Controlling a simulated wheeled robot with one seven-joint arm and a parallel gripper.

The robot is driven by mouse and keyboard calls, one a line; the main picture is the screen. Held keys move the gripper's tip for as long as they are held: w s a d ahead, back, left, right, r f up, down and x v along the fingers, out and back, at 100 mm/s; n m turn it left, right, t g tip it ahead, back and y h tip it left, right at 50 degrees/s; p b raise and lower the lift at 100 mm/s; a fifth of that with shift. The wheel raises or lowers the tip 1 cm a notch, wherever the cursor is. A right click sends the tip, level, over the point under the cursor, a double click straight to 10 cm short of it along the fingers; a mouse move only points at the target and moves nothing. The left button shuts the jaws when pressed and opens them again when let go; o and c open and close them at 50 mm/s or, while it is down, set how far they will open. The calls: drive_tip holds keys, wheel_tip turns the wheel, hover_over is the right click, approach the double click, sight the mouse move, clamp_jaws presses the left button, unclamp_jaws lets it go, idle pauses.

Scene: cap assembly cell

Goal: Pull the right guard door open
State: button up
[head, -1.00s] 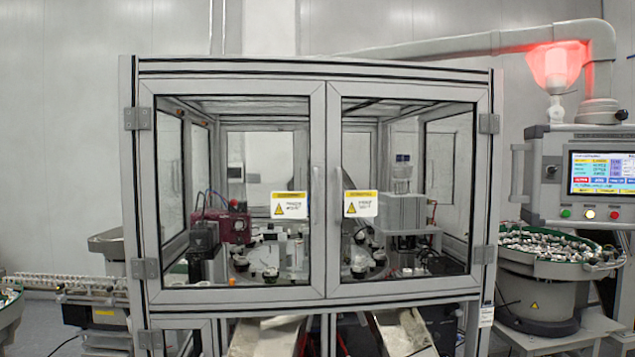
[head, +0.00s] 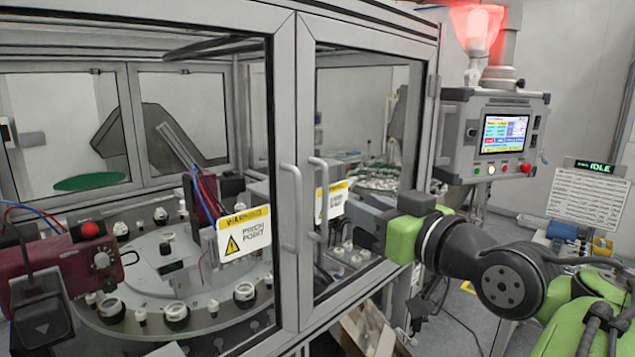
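The right guard door (head: 425,110) is a grey aluminium frame with a clear pane and looks shut against the left guard door (head: 284,120). Its pale vertical bar handle (head: 319,200) stands by the middle seam, beside the left door's handle (head: 291,208). A yellow and white warning label (head: 332,202) is on the right pane. My green and black arm reaches in from the right, in front of the right door. My gripper (head: 372,226) is at its end, to the right of the handle and apparently apart from it. Its fingers cannot be made out against the machinery behind.
A control panel (head: 503,137) with a lit screen stands right of the cabinet, below a red-lit lamp (head: 477,28). An IDLE sign (head: 594,167) is at the far right. Behind the left pane is a rotary table (head: 150,277) with several fixtures. A chute (head: 368,328) is below the right door.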

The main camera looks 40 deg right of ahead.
sight(327, 186)
drive_tip(key=w+d+p, duration=0.1)
drive_tip(key=w, duration=0.3)
drive_tip(key=w+d+p, duration=0.1)
drive_tip(key=w, duration=0.3)
drive_tip(key=w+d+p, duration=0.1)
drive_tip(key=w+p, duration=0.1)
drive_tip(key=w, duration=0.2)
drive_tip(key=shift+r, duration=0.1)
drive_tip(key=shift+w, duration=0.1)
clamp_jaws()
